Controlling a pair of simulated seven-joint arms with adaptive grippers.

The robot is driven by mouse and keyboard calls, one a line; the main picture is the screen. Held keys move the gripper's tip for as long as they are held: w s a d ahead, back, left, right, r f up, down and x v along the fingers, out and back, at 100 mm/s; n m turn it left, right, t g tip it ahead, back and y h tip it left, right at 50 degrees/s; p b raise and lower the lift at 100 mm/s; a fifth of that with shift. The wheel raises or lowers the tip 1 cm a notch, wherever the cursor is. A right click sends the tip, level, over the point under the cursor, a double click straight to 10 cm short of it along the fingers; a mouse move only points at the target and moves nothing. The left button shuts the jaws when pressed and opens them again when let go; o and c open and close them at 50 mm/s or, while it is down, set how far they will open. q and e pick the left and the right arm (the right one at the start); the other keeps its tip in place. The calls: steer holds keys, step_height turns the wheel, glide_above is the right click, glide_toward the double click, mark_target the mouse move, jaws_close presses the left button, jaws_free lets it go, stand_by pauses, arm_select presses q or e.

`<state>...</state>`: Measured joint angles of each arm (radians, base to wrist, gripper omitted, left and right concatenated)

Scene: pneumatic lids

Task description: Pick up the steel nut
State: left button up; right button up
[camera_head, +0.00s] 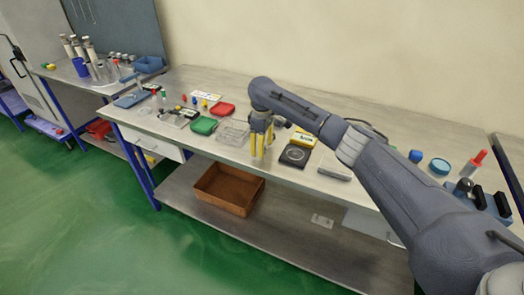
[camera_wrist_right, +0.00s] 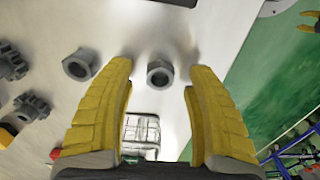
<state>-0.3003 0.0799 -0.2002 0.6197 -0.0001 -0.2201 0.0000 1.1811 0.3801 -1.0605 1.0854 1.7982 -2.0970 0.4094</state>
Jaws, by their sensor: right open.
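My right gripper (camera_head: 260,150) points down over the middle of the workbench in the head view. In the right wrist view its two yellow fingers (camera_wrist_right: 162,82) are spread apart with nothing held. A grey steel nut (camera_wrist_right: 160,73) lies on the bench, seen in the gap between the fingertips. A second grey nut (camera_wrist_right: 79,65) lies to the left, outside the left finger. I cannot make out either nut in the head view. My left gripper does not show in the head view. Small yellow parts at the top right of the wrist view may belong to it.
Dark gears (camera_wrist_right: 33,106) lie left of the nuts. A clear tray (camera_head: 233,131), a green tray (camera_head: 203,125), a red tray (camera_head: 223,109), a yellow box (camera_head: 303,138) and a dark square scale-like thing (camera_head: 295,155) surround the gripper. The bench's front edge is close.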

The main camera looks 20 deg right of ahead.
steer(key=shift+f, duration=0.45)
jaws_close()
